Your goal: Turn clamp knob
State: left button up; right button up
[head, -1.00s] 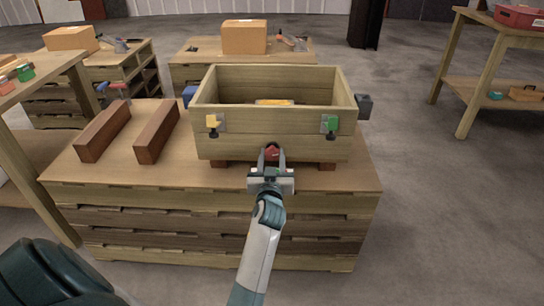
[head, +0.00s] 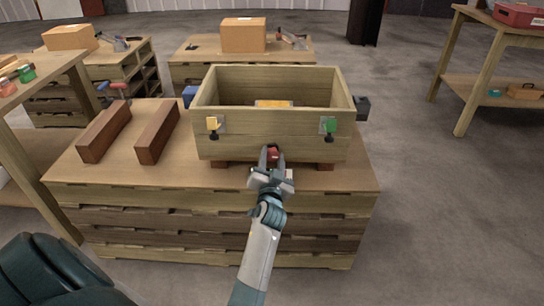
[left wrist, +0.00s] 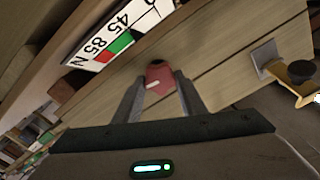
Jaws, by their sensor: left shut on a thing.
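The red clamp knob (head: 272,153) is on the front wall of the wooden crate (head: 270,140), low and near the middle. My left gripper (head: 271,155) reaches up to it from the front and is shut on it, one finger on each side. In the left wrist view the knob (left wrist: 159,78) shows red with a pale mark, between the tips of the two fingers (left wrist: 157,95). The gripper sits tilted in the head view. My right gripper is not in view.
The crate stands on brown blocks on a pallet-sided bench (head: 110,179). Two brown wooden bars (head: 157,133) lie to its left. A yellow latch (head: 213,125) and a green latch (head: 329,126) are on the crate's front. A label (left wrist: 120,35) shows near the knob in the left wrist view.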

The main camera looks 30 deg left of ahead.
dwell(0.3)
pick_arm(q)
jog(key=o, duration=1.1)
jog(key=shift+c, duration=0.2)
